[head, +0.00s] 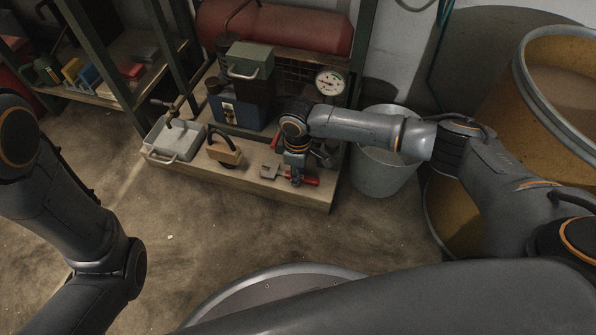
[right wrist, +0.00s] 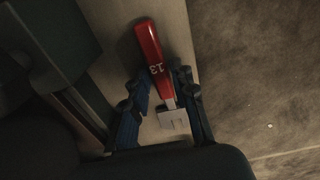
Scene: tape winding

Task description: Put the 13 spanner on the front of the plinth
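The 13 spanner has a red handle marked 13 and a pale metal open jaw; it shows in the right wrist view (right wrist: 151,56) and in the head view (head: 270,170). It lies on the wooden plinth (head: 245,184), near its front right corner. My right gripper (head: 297,180) points down over the spanner and partly hides it. In the right wrist view its two dark blue fingers (right wrist: 162,88) stand apart, one on each side of the spanner, with gaps visible. Whether the fingertips touch the plinth I cannot tell. My left arm shows at the left, but its gripper is out of view.
A wooden block with a dark handle (head: 226,153) and a grey metal tray (head: 175,140) stand left of the spanner. Behind are a blue box (head: 230,111) and a gauge (head: 330,82). A metal bucket (head: 378,176) stands right of the plinth. The floor in front is clear.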

